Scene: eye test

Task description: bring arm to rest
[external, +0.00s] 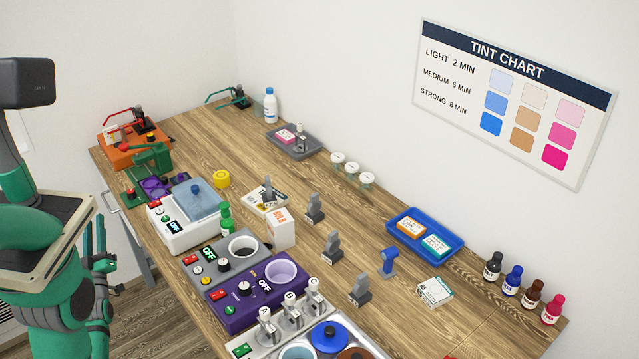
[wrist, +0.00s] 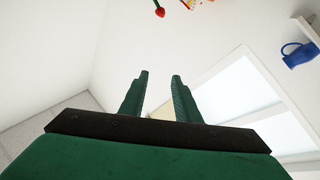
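My gripper (external: 94,228) is at the left of the external view, beside the bench's left edge and clear of it. Its two green fingers point upward. In the wrist view the fingers (wrist: 160,77) stand apart with nothing between them, so it is open and empty. My arm is folded close to my body, with no contact with the bench visible.
The wooden bench (external: 395,283) bears tint machines, including a purple unit (external: 235,312) and a white one (external: 187,236). A blue tray (external: 455,239) and several bottles stand along the wall. A blue mug (wrist: 299,53) shows at the wrist view's right.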

